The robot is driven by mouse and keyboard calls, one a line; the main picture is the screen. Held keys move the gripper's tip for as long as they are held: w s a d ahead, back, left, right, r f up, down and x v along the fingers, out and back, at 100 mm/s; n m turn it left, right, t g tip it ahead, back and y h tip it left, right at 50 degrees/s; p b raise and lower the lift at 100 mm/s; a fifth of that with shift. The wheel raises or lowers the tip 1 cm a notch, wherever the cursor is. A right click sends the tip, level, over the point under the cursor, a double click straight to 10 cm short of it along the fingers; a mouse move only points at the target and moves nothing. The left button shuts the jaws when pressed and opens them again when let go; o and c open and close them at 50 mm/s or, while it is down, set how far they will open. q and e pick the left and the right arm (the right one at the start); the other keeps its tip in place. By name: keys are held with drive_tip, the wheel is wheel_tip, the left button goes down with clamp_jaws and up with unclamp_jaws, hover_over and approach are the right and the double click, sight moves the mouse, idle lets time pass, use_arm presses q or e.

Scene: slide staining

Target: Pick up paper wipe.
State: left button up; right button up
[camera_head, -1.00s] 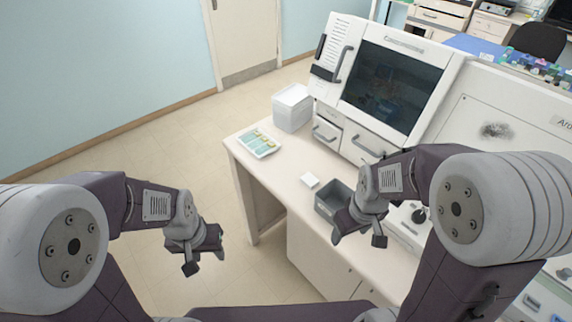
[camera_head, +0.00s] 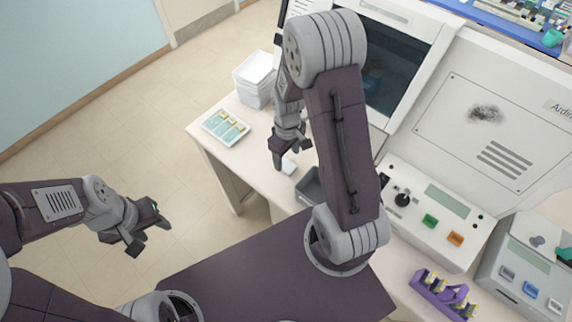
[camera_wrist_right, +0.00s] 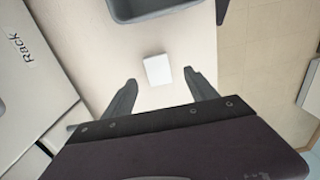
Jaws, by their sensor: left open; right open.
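The paper wipe is a small white square (camera_head: 289,167) on the pale bench, partly hidden behind my right gripper in the head view. In the right wrist view the wipe (camera_wrist_right: 158,70) lies flat between and just beyond the fingertips. My right gripper (camera_head: 292,156) is open and empty above the bench by the wipe; its two fingers (camera_wrist_right: 160,78) stand apart in the wrist view. My left gripper (camera_head: 152,236) is open and empty, over the floor left of the bench.
A grey bin (camera_head: 308,190) stands close to the wipe, partly hidden by my right arm. A tray of slides (camera_head: 225,127) and a stack of white boxes (camera_head: 255,78) are further left. A control unit (camera_head: 440,205) and a purple rack (camera_head: 445,293) are to the right.

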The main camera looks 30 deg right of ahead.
sight(287, 166)
drive_tip(key=shift+w+d+f, duration=0.1)
drive_tip(key=shift+w+f, duration=0.4)
drive_tip(key=shift+f, duration=0.2)
drive_tip(key=f, duration=0.1)
drive_tip(key=s+f+p, duration=0.1)
drive_tip(key=f, duration=0.1)
drive_tip(key=shift+f, duration=0.2)
drive_tip(key=shift+w+f, duration=0.1)
drive_tip(key=shift+f, duration=0.15)
drive_tip(key=shift+w+f, duration=0.1)
drive_tip(key=shift+w, duration=0.2)
drive_tip(key=c, duration=0.5)
use_arm(q)
drive_tip(key=shift+r, duration=0.65)
use_arm(e)
drive_tip(key=shift+s, duration=0.2)
drive_tip(key=c, duration=0.9)
